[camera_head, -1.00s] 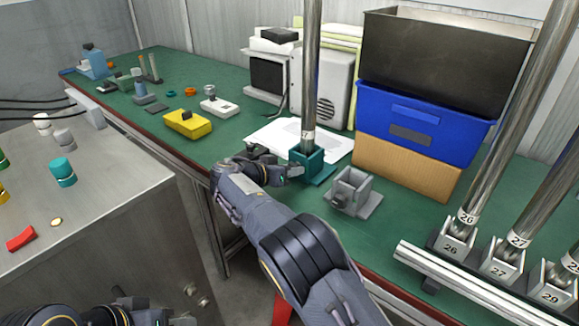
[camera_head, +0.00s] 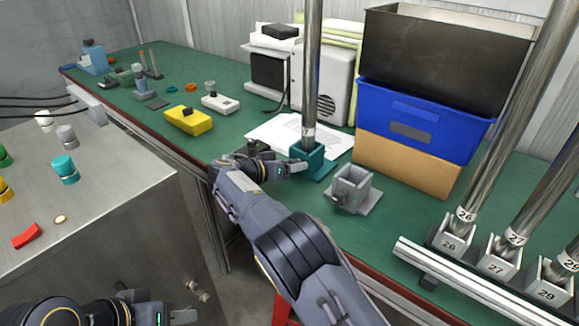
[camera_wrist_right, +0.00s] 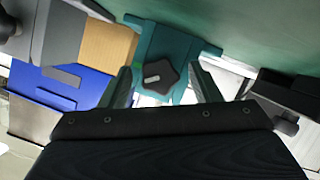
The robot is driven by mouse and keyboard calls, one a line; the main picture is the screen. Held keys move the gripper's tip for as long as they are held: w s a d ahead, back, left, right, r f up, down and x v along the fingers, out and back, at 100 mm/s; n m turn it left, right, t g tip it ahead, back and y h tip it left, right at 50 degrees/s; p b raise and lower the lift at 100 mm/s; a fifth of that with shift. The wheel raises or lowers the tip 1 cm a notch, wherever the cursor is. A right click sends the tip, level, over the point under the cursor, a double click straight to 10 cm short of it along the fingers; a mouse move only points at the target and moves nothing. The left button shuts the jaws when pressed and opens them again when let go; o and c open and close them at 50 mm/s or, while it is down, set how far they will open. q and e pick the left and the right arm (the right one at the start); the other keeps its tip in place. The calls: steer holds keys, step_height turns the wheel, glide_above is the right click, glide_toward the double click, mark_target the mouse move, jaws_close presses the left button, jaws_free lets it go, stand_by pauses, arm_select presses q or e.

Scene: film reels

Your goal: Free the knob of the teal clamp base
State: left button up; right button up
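The teal clamp base (camera_head: 308,156) stands upright on the green bench with a steel pole (camera_head: 312,70) rising out of it. In the right wrist view the teal base (camera_wrist_right: 178,45) faces me, and its dark star-shaped knob (camera_wrist_right: 158,78) shows with a light mark in its middle. My right gripper (camera_head: 296,166) is at the front left of the base. In the wrist view its two fingers (camera_wrist_right: 162,80) stand apart, one on each side of the knob, with visible gaps. My left gripper (camera_head: 165,308) is at the bottom left, partly cut off, and its opening is unclear.
A grey clamp base (camera_head: 353,190) stands empty to the right of the teal one. A blue bin (camera_head: 425,120) on a cardboard box (camera_head: 405,168) is behind it. Numbered poles in a rack (camera_head: 480,290) stand at the right. White paper (camera_head: 275,137) lies behind my right gripper.

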step_height(320, 180, up, 3)
steer(key=shift+r, duration=0.2)
steer(key=s+r, duration=0.9)
steer(key=s, duration=0.5)
steer(key=shift+d+r, duration=0.25)
steer(key=shift+d, duration=0.15)
